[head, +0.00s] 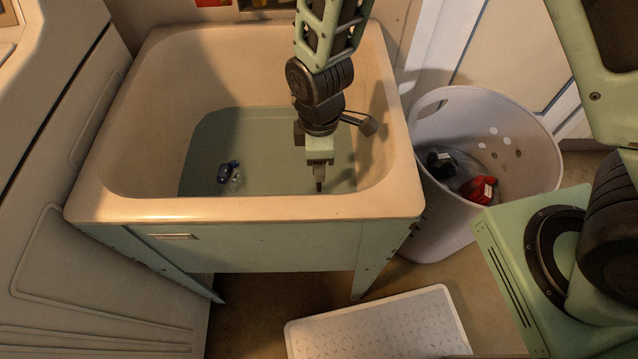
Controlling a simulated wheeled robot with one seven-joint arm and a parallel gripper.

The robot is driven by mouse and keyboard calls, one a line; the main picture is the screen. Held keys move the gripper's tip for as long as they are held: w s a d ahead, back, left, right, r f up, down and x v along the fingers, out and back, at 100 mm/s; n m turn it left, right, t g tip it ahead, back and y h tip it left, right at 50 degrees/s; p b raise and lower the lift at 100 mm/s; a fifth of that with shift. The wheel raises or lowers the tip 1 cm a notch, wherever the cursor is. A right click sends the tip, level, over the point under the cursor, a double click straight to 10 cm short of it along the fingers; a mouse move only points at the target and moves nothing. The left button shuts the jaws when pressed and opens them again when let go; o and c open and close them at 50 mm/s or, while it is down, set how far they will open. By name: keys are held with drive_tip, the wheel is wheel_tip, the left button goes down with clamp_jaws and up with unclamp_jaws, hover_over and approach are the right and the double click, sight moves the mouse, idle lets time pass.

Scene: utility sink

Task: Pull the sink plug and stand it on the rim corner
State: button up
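The utility sink (250,209) has a cream basin with a broad rim and stands on pale green legs. Greenish water (265,140) lies in the basin. A small dark blue object (228,170), with a paler part beside it, is in the water at the left; I cannot tell if it is the plug. No plug is clearly recognisable. My gripper (319,185) points down over the right front part of the basin, right of the blue object and apart from it. Its fingers show edge-on, so their opening is unclear. My arm hides part of the basin's back and right side.
A white laundry basket (440,215) with dark and red items stands close to the sink's right side. A white step stool (375,330) is on the floor in front. A pale appliance (60,130) stands close on the left. The front rim is clear.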

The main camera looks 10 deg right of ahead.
drive_tip(key=shift+w+f, duration=0.1)
drive_tip(key=shift+f, duration=2.95)
clamp_jaws()
